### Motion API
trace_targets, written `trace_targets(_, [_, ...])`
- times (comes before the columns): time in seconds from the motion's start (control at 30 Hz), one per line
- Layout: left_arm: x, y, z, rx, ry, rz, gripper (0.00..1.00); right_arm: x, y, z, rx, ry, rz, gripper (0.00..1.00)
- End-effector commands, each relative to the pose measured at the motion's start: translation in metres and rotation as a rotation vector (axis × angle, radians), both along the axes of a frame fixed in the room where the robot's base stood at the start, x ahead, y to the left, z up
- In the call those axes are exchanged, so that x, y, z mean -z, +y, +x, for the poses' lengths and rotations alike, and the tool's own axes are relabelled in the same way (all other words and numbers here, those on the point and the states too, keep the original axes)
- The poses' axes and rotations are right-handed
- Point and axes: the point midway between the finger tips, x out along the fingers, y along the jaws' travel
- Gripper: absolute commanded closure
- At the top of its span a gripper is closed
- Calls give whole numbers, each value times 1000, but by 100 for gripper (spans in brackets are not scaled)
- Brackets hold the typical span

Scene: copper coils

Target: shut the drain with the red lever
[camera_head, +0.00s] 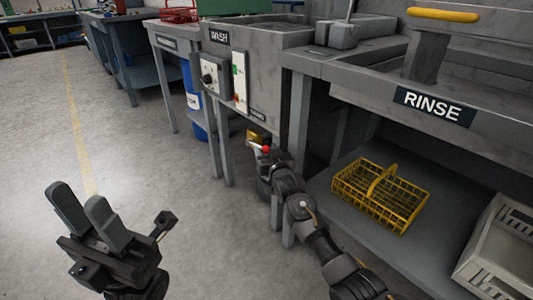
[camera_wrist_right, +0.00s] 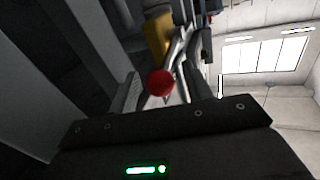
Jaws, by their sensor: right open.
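The red ball knob of the lever (camera_head: 266,149) shows below the wash station, close to the floor-side legs. In the right wrist view the red knob (camera_wrist_right: 160,83) is near the middle, in front of my right gripper (camera_wrist_right: 168,92). My right gripper (camera_head: 259,152) is open and reaches in at the knob; whether a finger touches it cannot be told. A yellow part (camera_wrist_right: 157,38) shows behind the knob. The drain's pipe is mostly hidden by my right arm. My left gripper (camera_head: 77,197) is open and empty over the floor at the left.
The wash station (camera_head: 270,40) stands above, with a control box (camera_head: 209,77) on its front. A blue barrel (camera_head: 194,100) stands behind its legs. A yellow wire basket (camera_head: 360,205) sits on the low shelf under the rinse station, beside a white crate (camera_head: 485,250). The floor at left is clear.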

Motion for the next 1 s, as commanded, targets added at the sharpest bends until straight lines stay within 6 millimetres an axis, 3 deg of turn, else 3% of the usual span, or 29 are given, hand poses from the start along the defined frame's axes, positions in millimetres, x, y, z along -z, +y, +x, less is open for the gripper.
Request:
trace_targets(0.17, [0,0,0,0,0,0,64,0,0,0,0,0,0,52])
trace_targets(0.53, [0,0,0,1,-1,0,64,0,0,0,0,0,0,100])
trace_targets(0.93, [-7,3,-1,-7,-1,-9,64,-4,-8,-1,10,12,-8,100])
trace_targets(1.0, [-1,7,3,-26,38,-5,64,-6,-12,-1,16,19,-15,100])
